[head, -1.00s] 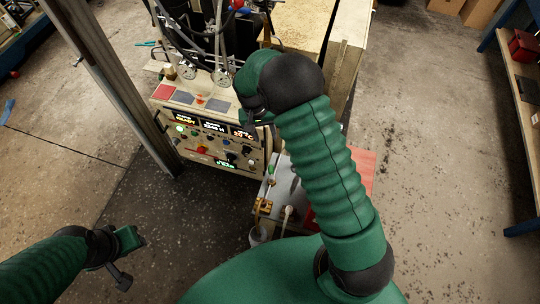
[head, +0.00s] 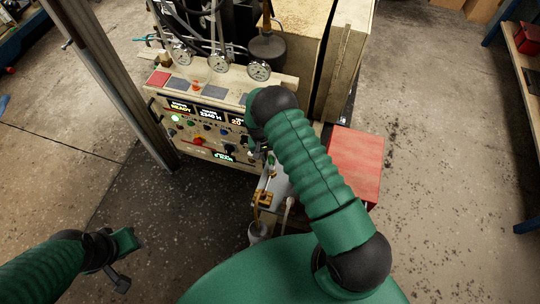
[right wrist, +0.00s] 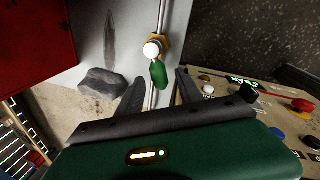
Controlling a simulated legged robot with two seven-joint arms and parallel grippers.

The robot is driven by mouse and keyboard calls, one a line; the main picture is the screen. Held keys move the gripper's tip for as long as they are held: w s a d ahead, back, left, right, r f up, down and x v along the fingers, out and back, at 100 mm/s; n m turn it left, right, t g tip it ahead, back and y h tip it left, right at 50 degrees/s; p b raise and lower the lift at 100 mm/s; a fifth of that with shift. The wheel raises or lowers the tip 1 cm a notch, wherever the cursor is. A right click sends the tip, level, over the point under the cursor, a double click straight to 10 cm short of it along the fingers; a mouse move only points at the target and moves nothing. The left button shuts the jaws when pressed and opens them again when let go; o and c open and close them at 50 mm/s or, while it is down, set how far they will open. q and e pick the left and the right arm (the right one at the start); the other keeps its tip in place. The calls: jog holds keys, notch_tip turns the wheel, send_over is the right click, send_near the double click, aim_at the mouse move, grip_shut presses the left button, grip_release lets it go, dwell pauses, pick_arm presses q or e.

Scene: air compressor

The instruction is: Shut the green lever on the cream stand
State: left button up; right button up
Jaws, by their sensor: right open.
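The green lever (right wrist: 159,74) shows in the right wrist view, below a white round knob and a brass fitting on a thin pipe. It also shows small in the head view (head: 271,159). The pale stand (right wrist: 90,42) is behind it, and part of its plate shows in the head view (head: 281,186). My right gripper (right wrist: 161,80) is open, its dark fingers on either side of the lever in the picture. I cannot tell whether they touch it. In the head view my right arm hides most of that gripper. My left gripper (head: 122,262) is low at the left, away from the stand.
The control panel (head: 200,128) with lit displays and knobs stands left of my right gripper. Gauges (head: 220,66) and hoses are above it. A red-topped box (head: 357,160) is right of my right arm. A metal post (head: 110,80) stands at the left. Floor at right is clear.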

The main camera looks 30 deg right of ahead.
grip_shut()
jog(key=shift+a, duration=0.1)
dwell(0.5)
jog(key=n, duration=0.1)
jog(key=a+n, duration=0.1)
jog(key=shift+w+n+t, duration=0.15)
jog(key=shift+n+t, duration=0.15)
jog(key=shift+n, duration=0.1)
jog(key=n, duration=0.1)
jog(key=a+n, duration=0.1)
jog(key=n, duration=0.1)
jog(key=shift+a+n+t, duration=0.2)
jog(key=shift+n+t, duration=0.1)
jog(key=shift+s+a+n+t, duration=0.2)
jog(key=shift+a+n, duration=0.2)
jog(key=shift+n, duration=0.8)
jog(key=shift+s+a+n+t, duration=0.25)
jog(key=shift+a+n, duration=0.15)
jog(key=shift+n, duration=0.8)
jog(key=shift+s+a+n+t, duration=0.2)
jog(key=shift+a+n, duration=0.2)
jog(key=shift+n, duration=0.8)
